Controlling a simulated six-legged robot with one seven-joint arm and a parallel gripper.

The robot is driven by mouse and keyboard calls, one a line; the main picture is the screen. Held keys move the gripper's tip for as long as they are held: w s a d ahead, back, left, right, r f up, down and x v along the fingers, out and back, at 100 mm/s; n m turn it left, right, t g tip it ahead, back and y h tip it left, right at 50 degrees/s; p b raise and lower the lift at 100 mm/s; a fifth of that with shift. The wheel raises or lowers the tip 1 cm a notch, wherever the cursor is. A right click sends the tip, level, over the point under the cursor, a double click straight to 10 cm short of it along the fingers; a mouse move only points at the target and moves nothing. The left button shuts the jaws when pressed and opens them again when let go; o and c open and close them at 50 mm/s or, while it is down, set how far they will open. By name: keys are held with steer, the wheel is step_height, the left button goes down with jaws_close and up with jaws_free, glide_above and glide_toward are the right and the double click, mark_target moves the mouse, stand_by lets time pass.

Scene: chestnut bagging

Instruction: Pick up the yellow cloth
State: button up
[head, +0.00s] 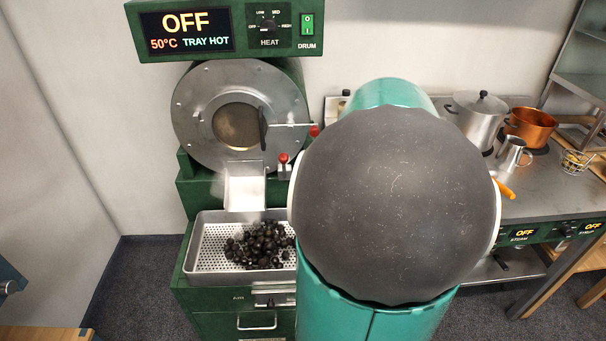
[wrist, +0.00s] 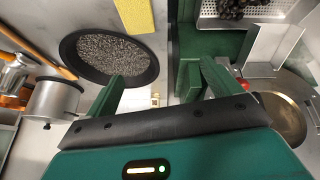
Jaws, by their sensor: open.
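The yellow cloth (wrist: 135,17) shows at the top of the wrist view, flat on the grey worktop, partly cut off by the picture edge. I do not see it in the head view, where my arm covers that part of the counter. My gripper (wrist: 162,75) is open in the wrist view, its two green fingers spread wide with nothing between them. The cloth is beyond the fingertips, nearer the left finger's side, and apart from them.
A black round pan of grey grains (wrist: 110,54) lies beside the cloth. A steel pot (head: 478,118) and copper pot (head: 530,128) stand on the right counter. The roaster (head: 240,115) and perforated tray (head: 206,250) of dark chestnuts are left. The roaster display reads tray hot.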

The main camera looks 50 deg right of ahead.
steer(key=s+d+f+m+y, duration=0.1)
steer(key=s+d+f, duration=0.25)
steer(key=s, duration=0.25)
steer(key=x, duration=0.5)
steer(key=a+x, duration=0.1)
steer(key=x, duration=0.2)
steer(key=shift+w+d+f, duration=0.1)
steer(key=shift+w+f, duration=0.1)
steer(key=shift+f, duration=0.25)
steer(key=shift+x, duration=2.75)
steer(key=shift+w, duration=0.15)
steer(key=shift+f, duration=0.1)
steer(key=shift+c, duration=0.4)
steer(key=c, duration=1)
